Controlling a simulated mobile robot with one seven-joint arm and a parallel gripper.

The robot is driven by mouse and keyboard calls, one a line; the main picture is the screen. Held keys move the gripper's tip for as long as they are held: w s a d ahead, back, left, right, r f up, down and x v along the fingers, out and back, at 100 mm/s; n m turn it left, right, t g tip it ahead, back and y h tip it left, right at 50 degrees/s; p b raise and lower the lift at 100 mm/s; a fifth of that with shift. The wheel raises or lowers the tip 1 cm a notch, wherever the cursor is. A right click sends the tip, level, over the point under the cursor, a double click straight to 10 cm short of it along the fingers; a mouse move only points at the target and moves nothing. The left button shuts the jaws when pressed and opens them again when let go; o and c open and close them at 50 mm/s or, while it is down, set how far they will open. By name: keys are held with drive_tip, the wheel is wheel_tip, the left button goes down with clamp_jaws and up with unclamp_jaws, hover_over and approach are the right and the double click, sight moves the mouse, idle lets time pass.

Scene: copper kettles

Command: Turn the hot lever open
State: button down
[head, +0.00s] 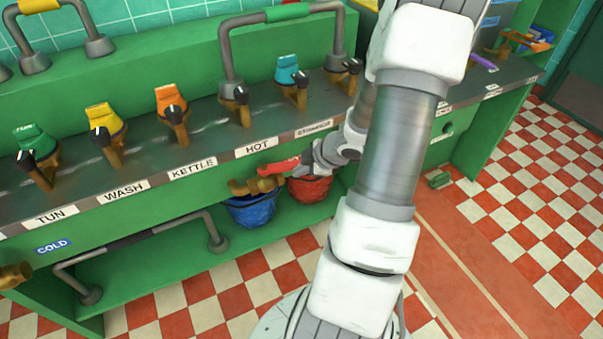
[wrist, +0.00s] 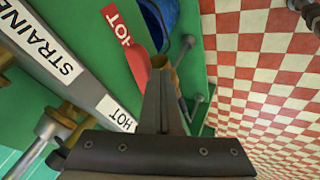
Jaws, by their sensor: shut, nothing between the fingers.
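The hot lever is the red handle (head: 284,165) on a brass tap (head: 252,186) at the front of the green counter, below the white HOT label. In the wrist view the red lever (wrist: 138,66) lies just left of my fingertips, beside a red HOT sign (wrist: 117,26). My gripper (head: 309,163) is at the lever's right end in the head view, and my arm hides part of that area. In the wrist view its fingers (wrist: 159,78) are together and empty, close to the lever and brass spout. Whether they touch the lever I cannot tell.
A blue bucket (head: 250,208) and a red bucket (head: 311,188) stand on the low shelf below the tap. A row of coloured taps stands on the counter top (head: 205,118). A grey rail (head: 140,237) runs in front at left. The checkered floor (head: 535,190) at right is clear.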

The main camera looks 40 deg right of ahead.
drive_tip(key=shift+r, duration=0.1)
drive_tip(key=shift+w+d+n+y+p, duration=0.5)
drive_tip(key=shift+w+d+n+p, duration=0.4)
drive_tip(key=shift+p, duration=2.45)
drive_tip(key=shift+d, duration=0.1)
